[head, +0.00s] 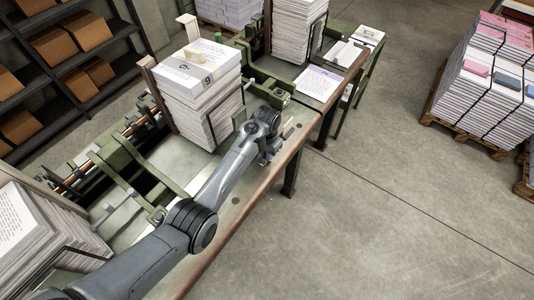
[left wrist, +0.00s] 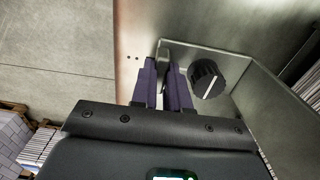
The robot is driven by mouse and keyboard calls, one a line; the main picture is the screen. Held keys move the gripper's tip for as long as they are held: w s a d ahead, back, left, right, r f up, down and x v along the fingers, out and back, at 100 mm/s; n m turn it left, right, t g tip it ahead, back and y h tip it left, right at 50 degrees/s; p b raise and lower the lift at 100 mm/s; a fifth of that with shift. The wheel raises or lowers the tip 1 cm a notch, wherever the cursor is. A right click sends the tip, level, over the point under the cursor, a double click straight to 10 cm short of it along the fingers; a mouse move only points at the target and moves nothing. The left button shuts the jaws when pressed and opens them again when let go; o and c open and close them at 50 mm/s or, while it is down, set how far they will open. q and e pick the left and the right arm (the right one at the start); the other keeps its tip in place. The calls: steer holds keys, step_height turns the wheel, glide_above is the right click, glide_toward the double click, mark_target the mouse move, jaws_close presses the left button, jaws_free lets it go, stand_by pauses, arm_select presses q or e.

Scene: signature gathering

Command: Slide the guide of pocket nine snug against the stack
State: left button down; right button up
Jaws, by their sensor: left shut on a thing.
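The stack of pocket nine (head: 203,110) stands upright in its pocket, with a printed top sheet marked 9. My left gripper (head: 265,157) is at the front right of this stack, over the table's front edge. In the left wrist view its two purple fingers (left wrist: 166,85) are shut on a thin upright metal tab (left wrist: 163,52) of a grey sheet-metal guide (left wrist: 226,57). A black knob (left wrist: 208,78) with a white line sits beside the fingers. My arm hides part of the guide in the head view, so its gap to the stack cannot be told. My right gripper is not in view.
Another paper stack (head: 40,225) stands at the lower left, and a further stack (head: 297,30) stands behind. Green machine frames (head: 120,155) and rails lie between the pockets. A loose sheet (head: 317,84) lies to the right.

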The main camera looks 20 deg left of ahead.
arm_select(q)
steer(key=a, duration=0.2)
steer(key=w+a, duration=0.1)
steer(key=a, duration=0.2)
steer(key=shift+w+a, duration=0.15)
steer(key=shift+a, duration=0.1)
steer(key=shift+f, duration=0.1)
steer(key=c, duration=1.5)
jaws_free()
steer(key=o, duration=0.4)
steer(key=shift+a, duration=0.2)
steer(key=shift+d, duration=0.15)
